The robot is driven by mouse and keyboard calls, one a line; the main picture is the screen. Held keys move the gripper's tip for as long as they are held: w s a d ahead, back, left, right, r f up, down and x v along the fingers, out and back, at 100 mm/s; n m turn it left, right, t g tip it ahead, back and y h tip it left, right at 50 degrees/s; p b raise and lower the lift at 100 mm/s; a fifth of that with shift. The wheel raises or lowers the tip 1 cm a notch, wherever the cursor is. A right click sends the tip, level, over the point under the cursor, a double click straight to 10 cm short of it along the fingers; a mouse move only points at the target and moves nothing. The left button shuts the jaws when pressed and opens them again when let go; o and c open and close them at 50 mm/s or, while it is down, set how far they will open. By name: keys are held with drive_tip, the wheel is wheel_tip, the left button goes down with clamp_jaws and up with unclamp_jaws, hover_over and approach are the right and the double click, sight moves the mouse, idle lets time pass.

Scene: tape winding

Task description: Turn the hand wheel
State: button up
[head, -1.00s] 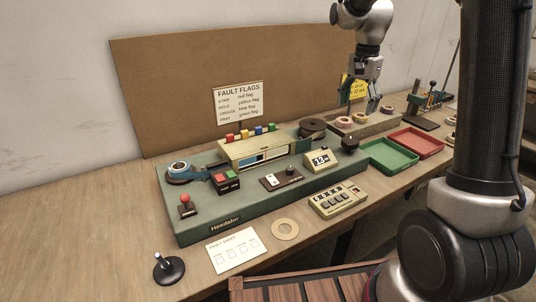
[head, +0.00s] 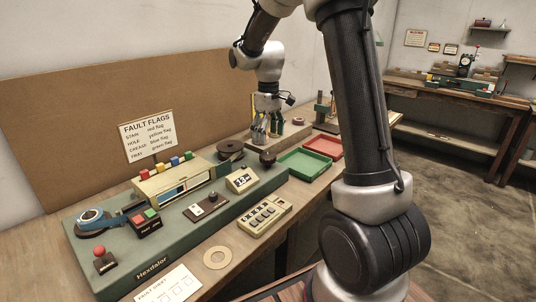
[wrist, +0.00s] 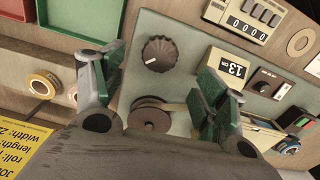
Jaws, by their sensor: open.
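The hand wheel seems to be a dark ribbed knob (head: 268,159) at the right end of the green machine (head: 112,262). In the wrist view the knob (wrist: 160,52) shows a white mark on its rim and lies ahead, between and beyond my fingers. My gripper (head: 267,139) is above and behind the knob in the head view, pointing down. In the wrist view my gripper (wrist: 162,78) has its green-padded fingers wide apart with nothing between them. It appears clear of the knob.
A dark reel (head: 231,148) sits left of the knob, close under my gripper in the wrist view. A small display (head: 241,180) and a counter box (head: 265,215) stand nearby. Green (head: 305,163) and red (head: 323,146) trays lie to the right. Tape rolls (wrist: 43,85) are behind.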

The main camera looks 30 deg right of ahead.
sight(268, 155)
wheel_tip(268, 155, down, 8)
drive_tip(key=shift+r, duration=0.2)
drive_tip(key=c, duration=1)
